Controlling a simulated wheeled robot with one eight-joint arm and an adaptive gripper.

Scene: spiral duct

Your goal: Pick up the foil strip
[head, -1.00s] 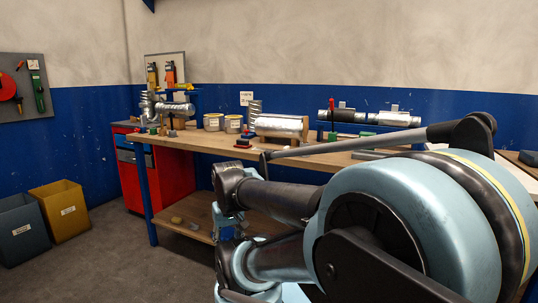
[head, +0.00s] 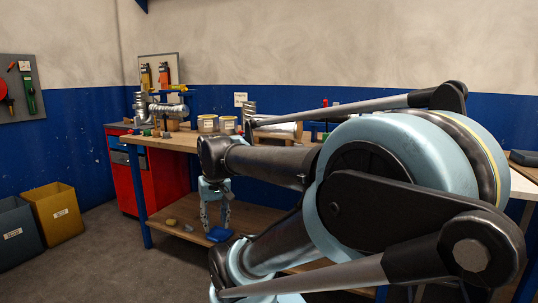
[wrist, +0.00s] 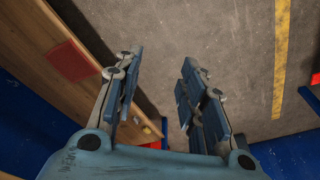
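I cannot make out a foil strip for certain in either view. A silvery roll (head: 282,128) lies on the workbench in the head view, partly hidden by my arm. My gripper (head: 215,226) points down in front of the bench, level with the space below its top. In the wrist view my gripper (wrist: 160,60) has its two fingers well apart, with nothing between them but floor beyond. It is open and empty.
A red cabinet (head: 124,182) and yellow bin (head: 57,213) stand left; floor between is clear.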

